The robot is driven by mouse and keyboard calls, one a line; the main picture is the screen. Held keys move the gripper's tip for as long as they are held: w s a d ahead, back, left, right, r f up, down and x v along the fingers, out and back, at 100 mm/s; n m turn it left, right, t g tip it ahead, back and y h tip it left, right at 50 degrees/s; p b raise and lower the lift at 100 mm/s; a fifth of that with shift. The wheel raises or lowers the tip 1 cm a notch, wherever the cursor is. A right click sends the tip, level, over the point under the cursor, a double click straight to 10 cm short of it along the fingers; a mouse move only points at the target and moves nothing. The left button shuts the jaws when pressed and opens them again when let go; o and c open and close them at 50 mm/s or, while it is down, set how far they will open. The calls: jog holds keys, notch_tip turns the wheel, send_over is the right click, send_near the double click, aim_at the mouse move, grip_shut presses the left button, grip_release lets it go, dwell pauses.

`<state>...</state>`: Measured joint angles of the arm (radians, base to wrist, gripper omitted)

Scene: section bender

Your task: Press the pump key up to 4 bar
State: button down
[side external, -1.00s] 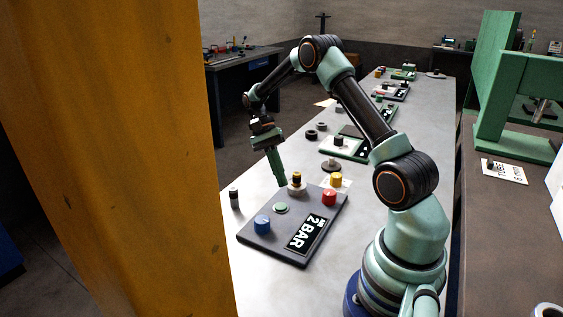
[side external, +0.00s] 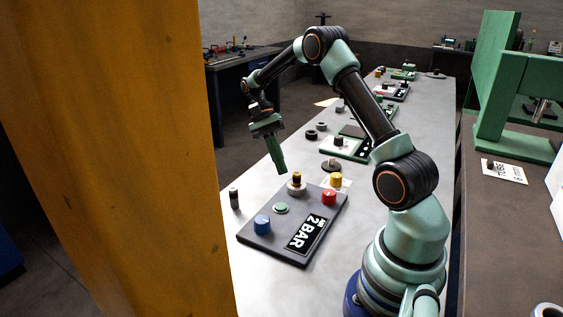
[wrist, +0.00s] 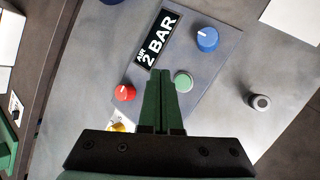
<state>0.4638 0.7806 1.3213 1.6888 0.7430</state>
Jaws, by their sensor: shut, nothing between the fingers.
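The grey control panel (side external: 268,246) lies on the pale bench and carries a black display (side external: 305,233) reading "AIR 2 BAR". A round green key (side external: 281,208) sits on the panel; in the wrist view the key (wrist: 183,81) shows just beyond and right of the fingertips. A blue knob (side external: 262,225), a red button (side external: 329,197) and a brass-topped fitting (side external: 296,184) are also on the panel. My gripper (side external: 282,171) is shut and empty, pointing down above the panel's far edge, apart from the key. In the wrist view my gripper (wrist: 160,75) has its green fingers together.
A yellow knob (side external: 336,180) stands by the panel's far right corner, and a small dark cylinder (side external: 234,198) stands left of the panel. An orange post (side external: 130,150) fills the left foreground. Several other parts lie farther along the bench (side external: 420,150).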

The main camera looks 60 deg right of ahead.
aim_at(280, 204)
jog(key=shift+f, duration=4.45)
jog(key=shift+f, duration=0.1)
jog(key=shift+d+f, duration=0.1)
jog(key=shift+f, duration=0.2)
jog(key=shift+f, duration=0.4)
jog(key=shift+r, duration=0.85)
jog(key=shift+r, duration=2.5)
